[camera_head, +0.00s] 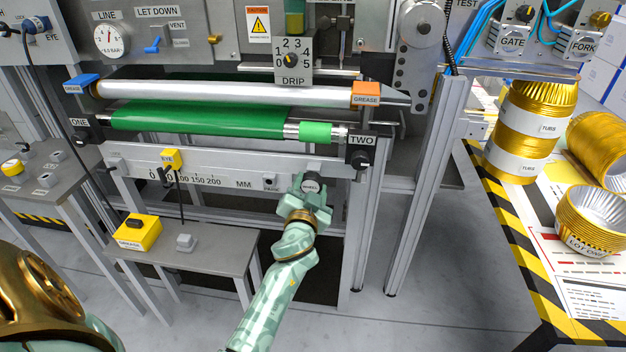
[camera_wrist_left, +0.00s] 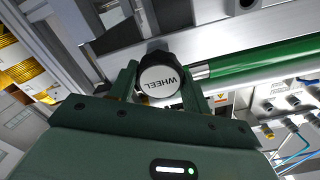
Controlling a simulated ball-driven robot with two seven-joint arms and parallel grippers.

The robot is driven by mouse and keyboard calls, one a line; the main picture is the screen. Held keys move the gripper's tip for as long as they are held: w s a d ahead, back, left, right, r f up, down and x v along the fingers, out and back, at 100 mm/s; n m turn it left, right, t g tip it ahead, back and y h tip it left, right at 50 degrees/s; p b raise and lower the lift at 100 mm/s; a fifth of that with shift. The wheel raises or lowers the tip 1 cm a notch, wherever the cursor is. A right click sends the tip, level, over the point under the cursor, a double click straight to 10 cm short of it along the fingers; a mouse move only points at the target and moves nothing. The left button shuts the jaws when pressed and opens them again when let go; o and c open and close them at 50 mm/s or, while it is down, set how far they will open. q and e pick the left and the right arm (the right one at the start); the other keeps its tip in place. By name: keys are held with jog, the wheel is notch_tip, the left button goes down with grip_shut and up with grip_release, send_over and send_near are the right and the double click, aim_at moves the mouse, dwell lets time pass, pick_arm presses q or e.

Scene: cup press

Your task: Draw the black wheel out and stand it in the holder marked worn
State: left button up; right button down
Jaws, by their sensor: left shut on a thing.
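The black wheel (camera_head: 311,186) sits at the right part of the grey rail with the MM scale. In the left wrist view its white round face, lettered WHEEL (camera_wrist_left: 158,80), lies between the two fingers. My left gripper (camera_head: 312,193) is shut on the wheel, which also shows in the wrist view between the fingertips (camera_wrist_left: 160,92). The fingers cover the wheel's sides, and I cannot tell how it is seated behind. I see no holder marked worn. My right gripper is not in view.
A green roller (camera_head: 200,120) and a silver roller (camera_head: 230,93) run above the rail (camera_head: 215,170). A small grey table (camera_head: 215,245) with a yellow box (camera_head: 138,233) stands at the lower left. A striped-edge table (camera_head: 530,290) with gold cup stacks (camera_head: 520,135) stands at the right.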

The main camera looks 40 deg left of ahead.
aim_at(311, 188)
pick_arm(q)
jog(key=shift+s+d, duration=0.2)
jog(key=shift+s, duration=0.05)
